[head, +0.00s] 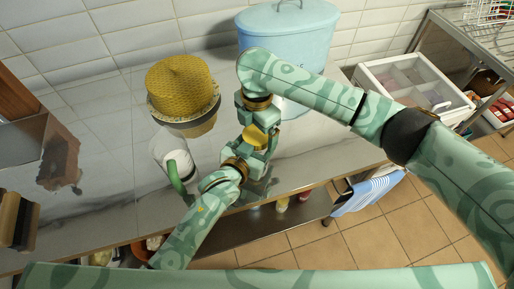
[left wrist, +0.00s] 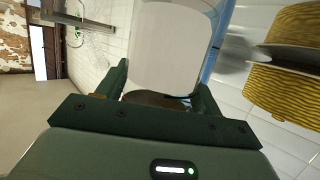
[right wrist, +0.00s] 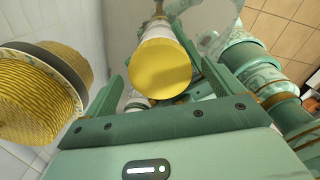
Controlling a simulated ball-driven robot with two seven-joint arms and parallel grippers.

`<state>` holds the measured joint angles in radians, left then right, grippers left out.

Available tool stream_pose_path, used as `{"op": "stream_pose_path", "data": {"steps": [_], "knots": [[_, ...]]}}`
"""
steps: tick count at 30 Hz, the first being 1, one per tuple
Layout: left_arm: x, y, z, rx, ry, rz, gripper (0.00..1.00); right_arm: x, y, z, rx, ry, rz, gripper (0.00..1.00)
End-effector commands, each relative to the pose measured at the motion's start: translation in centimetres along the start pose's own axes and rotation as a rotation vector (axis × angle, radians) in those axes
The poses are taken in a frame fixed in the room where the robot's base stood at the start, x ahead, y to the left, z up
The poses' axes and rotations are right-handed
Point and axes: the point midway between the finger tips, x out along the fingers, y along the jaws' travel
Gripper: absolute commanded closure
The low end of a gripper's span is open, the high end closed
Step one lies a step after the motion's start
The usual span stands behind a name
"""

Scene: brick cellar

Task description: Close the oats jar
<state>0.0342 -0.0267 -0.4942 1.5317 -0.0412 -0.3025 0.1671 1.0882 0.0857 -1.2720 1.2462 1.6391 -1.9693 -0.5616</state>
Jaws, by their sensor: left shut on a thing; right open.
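My left gripper (left wrist: 160,80) is shut on a pale, smooth cylinder, apparently the oats jar (left wrist: 172,45), with a brown round end near my palm in the left wrist view. My right gripper (right wrist: 165,78) is open. Its fingers stand on either side of a round yellow disc (right wrist: 160,68), apparently the lid, with a white part behind it. In the head view the yellow disc (head: 257,136) sits between my two hands, over the counter. Arms and hands hide most of the jar there. I cannot tell whether the lid is seated or whether the right fingers touch it.
A clear-topped box (head: 410,85) is at right. A striped cloth (head: 368,192) hangs at the front edge.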

Motion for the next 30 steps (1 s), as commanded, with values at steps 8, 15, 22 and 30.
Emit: {"op": "stream_pose_path", "data": {"steps": [8, 15, 22, 30], "knots": [[0.0, 0.0, 0.1, -0.001, -0.001, 0.0, 0.98, -5.7, 0.1, 0.1, -0.003, -0.004, 0.004, 0.08], [0.0, 0.0, 0.1, -0.001, -0.001, 0.0, 0.98, -9.8, 0.1, 0.1, -0.001, -0.003, 0.002, 0.08], [0.0, 0.0, 0.1, -0.001, -0.001, 0.0, 0.98, -11.0, 0.0, 0.0, 0.0, -0.001, 0.001, 0.08], [0.0, 0.0, 0.1, 0.0, -0.001, 0.0, 0.2, -11.0, 0.0, 0.0, 0.0, -0.001, 0.0, 0.08]]}}
